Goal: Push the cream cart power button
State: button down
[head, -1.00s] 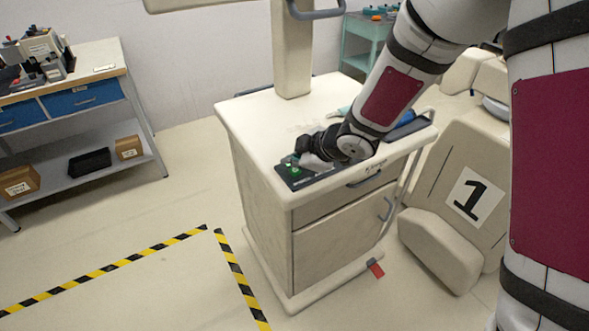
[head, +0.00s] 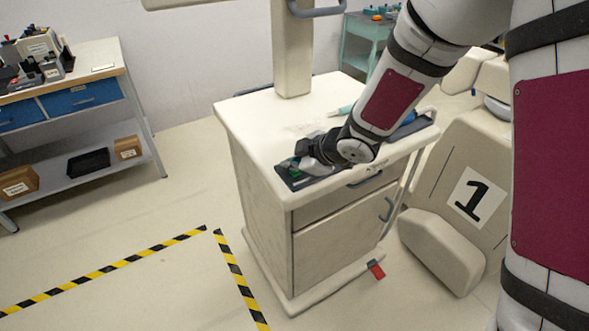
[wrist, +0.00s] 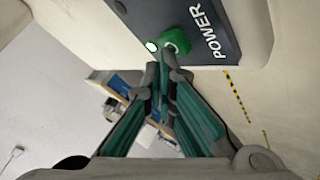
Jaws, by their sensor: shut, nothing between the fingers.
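The cream cart (head: 262,125) stands in the middle of the head view, with a dark panel on its top near the front edge. In the wrist view the dark panel (wrist: 165,15) carries the word POWER and a round green power button (wrist: 177,40). A small bright spot with a green edge shows just left of the button. My gripper (wrist: 163,62) is shut and empty, its tips right at the lower left of the button. I cannot tell whether they touch it. In the head view my gripper (head: 304,166) is over the panel and hides most of the button.
A cart post (head: 292,50) rises behind my arm, and a teal-tipped tool lies on the cart top. A dark tray edge is on its right side. A cream seat marked 1 (head: 474,198) stands to the right. A workbench (head: 95,57) is at far left; the floor between is clear.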

aim_at(293, 173)
jog(key=shift+r, duration=0.1)
jog(key=shift+r+p, duration=0.55)
jog(key=shift+p, duration=0.1)
notch_tip(293, 173, up, 6)
jog(key=p, duration=0.5)
dwell(0.4)
dwell(0.3)
